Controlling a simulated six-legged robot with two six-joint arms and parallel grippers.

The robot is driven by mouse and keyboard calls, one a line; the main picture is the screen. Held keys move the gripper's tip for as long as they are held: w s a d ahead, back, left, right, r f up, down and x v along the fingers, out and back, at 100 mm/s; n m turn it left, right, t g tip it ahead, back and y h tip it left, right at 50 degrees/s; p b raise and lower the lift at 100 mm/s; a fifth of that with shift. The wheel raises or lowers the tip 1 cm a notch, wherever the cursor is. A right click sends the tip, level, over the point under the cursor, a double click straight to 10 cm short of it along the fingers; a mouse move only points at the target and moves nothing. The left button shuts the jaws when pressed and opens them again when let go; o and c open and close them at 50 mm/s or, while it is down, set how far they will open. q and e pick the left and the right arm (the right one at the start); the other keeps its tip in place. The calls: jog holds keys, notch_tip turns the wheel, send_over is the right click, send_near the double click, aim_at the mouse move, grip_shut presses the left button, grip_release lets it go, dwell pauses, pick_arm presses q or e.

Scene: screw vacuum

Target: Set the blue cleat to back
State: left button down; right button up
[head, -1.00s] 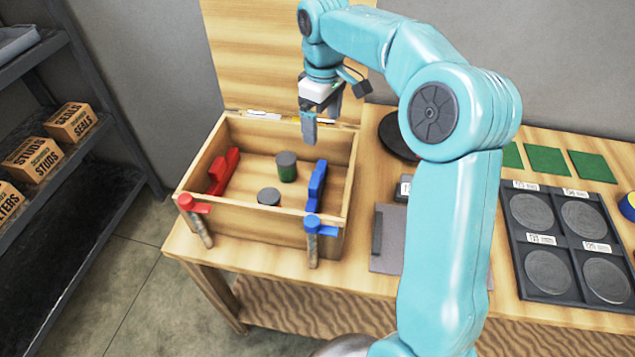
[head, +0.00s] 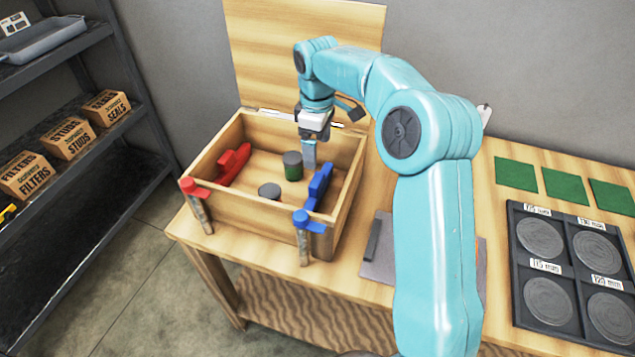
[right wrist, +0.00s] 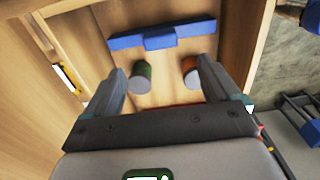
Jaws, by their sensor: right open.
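The blue cleat (head: 319,187) is a long blue block with a raised middle, along the right side of the open wooden box (head: 243,213). In the right wrist view it shows as a blue bar (right wrist: 162,37) ahead of the fingers. My right gripper (head: 309,157) points down over the back right part of the box, close to the cleat's far end. In the right wrist view the gripper (right wrist: 163,80) has its fingers apart, with nothing held between them. My left gripper is not in view.
A red cleat (head: 233,164) lies along the box's left side. A green-banded cylinder (head: 292,166) and another cylinder (head: 269,191) stand between. A red lever (head: 194,187) and blue lever (head: 303,218) top posts at the front. The raised lid (head: 300,40) stands behind.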

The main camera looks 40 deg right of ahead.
aim_at(317, 180)
notch_tip(317, 180, down, 12)
jog(key=shift+w+f, duration=0.1)
jog(key=shift+f, duration=0.05)
jog(key=c, duration=1.4)
jog(key=s, duration=0.1)
jog(key=s+d, duration=0.1)
jog(key=shift+s+d+b, duration=0.2)
jog(key=shift+s+b, duration=0.2)
jog(key=shift+s+d, duration=0.1)
jog(key=shift+s, duration=0.1)
jog(key=o, duration=1.4)
jog(key=shift+w, duration=0.1)
notch_tip(317, 180, up, 16)
jog(key=shift+r+p, duration=0.25)
jog(key=shift+p, duration=0.05)
